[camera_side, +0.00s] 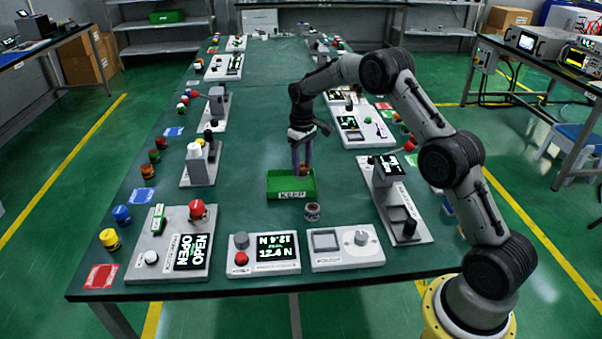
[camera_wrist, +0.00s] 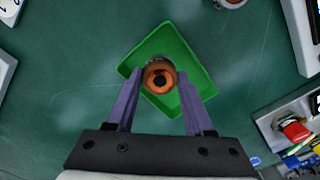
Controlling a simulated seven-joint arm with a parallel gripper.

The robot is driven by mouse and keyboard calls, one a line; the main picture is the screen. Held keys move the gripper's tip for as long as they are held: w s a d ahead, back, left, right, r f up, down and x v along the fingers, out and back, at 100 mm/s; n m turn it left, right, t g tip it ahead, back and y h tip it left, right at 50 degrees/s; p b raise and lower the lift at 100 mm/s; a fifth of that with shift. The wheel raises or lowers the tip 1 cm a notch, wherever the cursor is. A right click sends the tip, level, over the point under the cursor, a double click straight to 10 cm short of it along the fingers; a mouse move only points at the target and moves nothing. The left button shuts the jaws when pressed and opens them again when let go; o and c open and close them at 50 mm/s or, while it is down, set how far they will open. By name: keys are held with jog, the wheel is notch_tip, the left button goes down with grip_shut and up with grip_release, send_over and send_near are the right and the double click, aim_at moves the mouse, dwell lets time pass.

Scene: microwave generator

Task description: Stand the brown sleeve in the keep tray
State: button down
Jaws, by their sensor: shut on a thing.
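The brown sleeve (camera_wrist: 149,83) is between the fingertips of my gripper (camera_wrist: 160,78) in the wrist view. I look down its open end, with an orange-brown rim around a dark bore. In the side view the sleeve (camera_side: 304,169) shows small and partly hidden at the tips of my gripper (camera_side: 301,168), which points down. The green keep tray (camera_side: 277,186) is directly below, labelled KEEP; it also shows in the wrist view (camera_wrist: 192,72), turned at an angle around the sleeve. Whether the sleeve touches the tray floor I cannot tell.
A short grey-brown ring-like part (camera_side: 312,212) stands just in front of the tray. A scale display (camera_side: 264,254), a panel with a knob (camera_side: 346,249) and an open/red-button box (camera_side: 172,243) line the front. A grey press-like fixture (camera_side: 394,200) stands right.

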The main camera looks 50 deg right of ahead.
aim_at(301, 165)
jog(key=shift+w+d+f, duration=0.1)
jog(key=shift+w+f, duration=0.25)
jog(key=shift+f, duration=1.5)
jog(key=shift+f, duration=0.15)
jog(key=shift+c, duration=1.4)
grip_release()
